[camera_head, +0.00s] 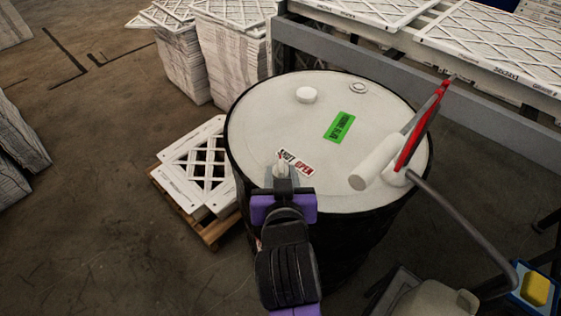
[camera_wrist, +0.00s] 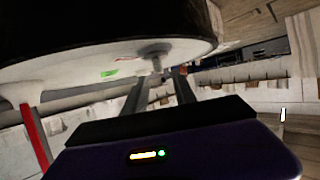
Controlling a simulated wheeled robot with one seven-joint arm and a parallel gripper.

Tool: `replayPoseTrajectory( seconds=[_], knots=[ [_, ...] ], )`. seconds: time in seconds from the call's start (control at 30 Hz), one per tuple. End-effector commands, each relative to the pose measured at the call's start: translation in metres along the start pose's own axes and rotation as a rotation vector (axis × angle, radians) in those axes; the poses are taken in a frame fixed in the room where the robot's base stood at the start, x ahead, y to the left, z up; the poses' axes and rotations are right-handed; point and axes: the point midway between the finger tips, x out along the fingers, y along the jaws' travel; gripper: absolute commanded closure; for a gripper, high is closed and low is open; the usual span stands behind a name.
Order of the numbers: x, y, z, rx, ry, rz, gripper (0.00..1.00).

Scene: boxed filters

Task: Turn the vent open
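A dark drum with a white lid (camera_head: 250,115) stands in front of me. The vent (camera_head: 282,160), a small pale knob, sits near the lid's front left edge, beside a label (camera_head: 298,164) with dark and red lettering, "OPEN" readable. My gripper (camera_head: 283,172) is at the vent and partly hides it in the head view. In the wrist view the lid (camera_wrist: 70,80) appears upside down and the vent (camera_wrist: 154,50) shows at my gripper's (camera_wrist: 161,78) fingertips. The fingers stand apart, with the vent's stem between or just beyond their tips; contact cannot be told.
A white-and-red pump (camera_head: 378,162) with a dark hose (camera_head: 465,232) occupies the lid's right side. A white cap (camera_head: 306,95) and a green label (camera_head: 339,127) are farther back. Boxed filters (camera_head: 228,45) stand behind; a pallet (camera_head: 212,232) lies left. Open floor lies farther left.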

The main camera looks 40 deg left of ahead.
Motion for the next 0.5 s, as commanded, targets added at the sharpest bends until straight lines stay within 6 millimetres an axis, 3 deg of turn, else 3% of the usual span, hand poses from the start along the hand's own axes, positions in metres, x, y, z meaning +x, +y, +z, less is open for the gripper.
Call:
replayPoseTrajectory(
  seconds=[0.2,0.5],
  knots=[
    [0.034,0.0,-0.001,-0.002,0.001,0.001,0.67],
    [0.052,0.001,0.0,0.0,0.001,0.0,0.67]
  ],
)
